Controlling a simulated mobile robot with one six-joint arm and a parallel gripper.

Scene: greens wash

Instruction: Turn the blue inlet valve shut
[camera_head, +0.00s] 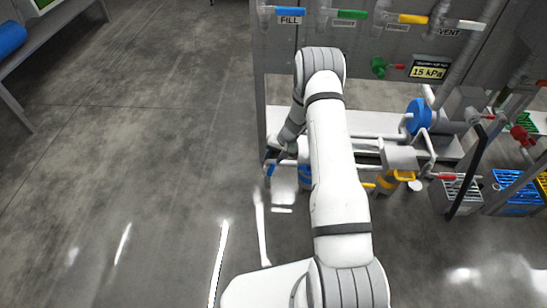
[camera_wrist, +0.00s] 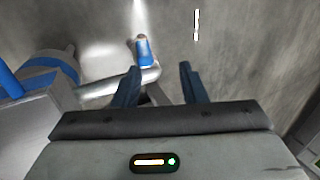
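My gripper (camera_wrist: 158,85) is open in the wrist view, its two dark fingers apart. A blue-ended piece (camera_wrist: 145,50), which looks like the blue inlet valve's handle, shows beyond and between the fingertips, beside a pale pipe. I cannot tell whether a finger touches it. In the head view my gripper (camera_head: 274,158) is low at the left end of the rack, partly hidden by my arm. A small blue tip (camera_head: 269,169) shows right by it. No object is clearly held.
A blue-banded body (camera_wrist: 48,70) and a grey box stand left of the gripper in the wrist view. In the head view, a blue wheel (camera_head: 418,116), yellow-handled pipework (camera_head: 390,181) and a blue crate (camera_head: 515,190) lie to the right.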

